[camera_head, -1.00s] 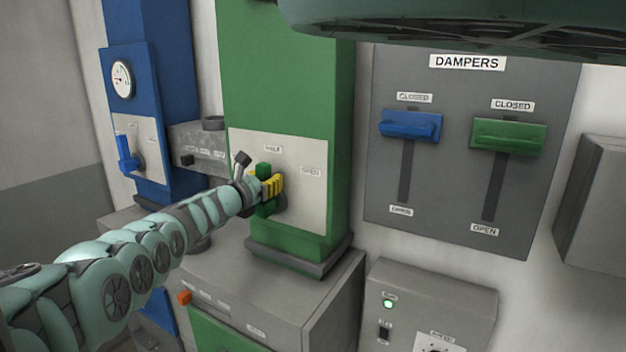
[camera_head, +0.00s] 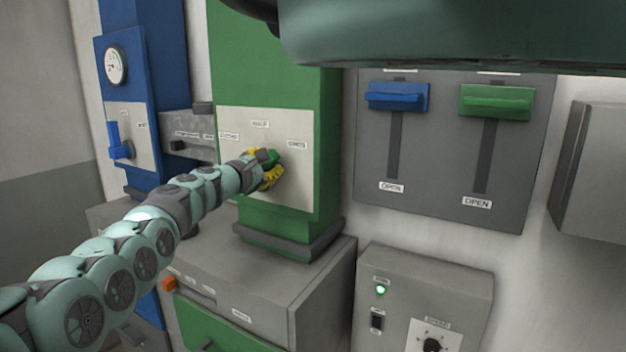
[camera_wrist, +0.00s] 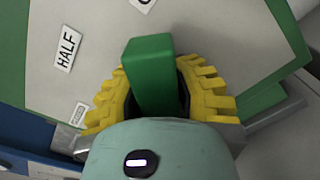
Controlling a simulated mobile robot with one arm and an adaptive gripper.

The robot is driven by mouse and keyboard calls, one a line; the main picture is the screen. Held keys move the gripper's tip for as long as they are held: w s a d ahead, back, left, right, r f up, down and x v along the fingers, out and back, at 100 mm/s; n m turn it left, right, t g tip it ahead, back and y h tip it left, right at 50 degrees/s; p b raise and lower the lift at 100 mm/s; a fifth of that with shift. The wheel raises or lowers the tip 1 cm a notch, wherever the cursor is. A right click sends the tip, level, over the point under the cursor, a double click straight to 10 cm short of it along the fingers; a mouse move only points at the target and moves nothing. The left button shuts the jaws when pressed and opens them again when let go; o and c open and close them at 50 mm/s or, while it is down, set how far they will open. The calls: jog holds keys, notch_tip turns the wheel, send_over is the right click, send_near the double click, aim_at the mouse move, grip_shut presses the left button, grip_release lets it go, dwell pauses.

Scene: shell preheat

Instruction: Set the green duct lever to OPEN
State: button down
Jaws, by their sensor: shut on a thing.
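The green duct lever (camera_wrist: 152,68) is on a pale plate (camera_head: 290,185) on the green duct. In the wrist view it stands between the yellow fingers of my gripper (camera_wrist: 158,103), which is shut on it. The lever's end points up in that view, near a cut-off label starting with O (camera_wrist: 143,3) and right of the HALF label (camera_wrist: 68,48). In the head view my gripper (camera_head: 270,172) covers most of the lever, and only a bit of green (camera_head: 268,156) shows. The lever's pivot is hidden.
A damper panel (camera_head: 445,160) with blue (camera_head: 397,97) and green (camera_head: 497,102) sliders is on the wall at right. A blue duct with a blue lever (camera_head: 117,140) is at left. A grey control box (camera_head: 405,300) and grey cabinet top (camera_head: 285,270) lie below.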

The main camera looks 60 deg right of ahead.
aim_at(276, 119)
jog(key=shift+m, duration=0.3)
jog(key=c, duration=0.7)
grip_release()
jog(key=shift+f, duration=0.1)
notch_tip(276, 119, up, 10)
jog(key=shift+r, duration=0.1)
jog(key=shift+c, duration=0.2)
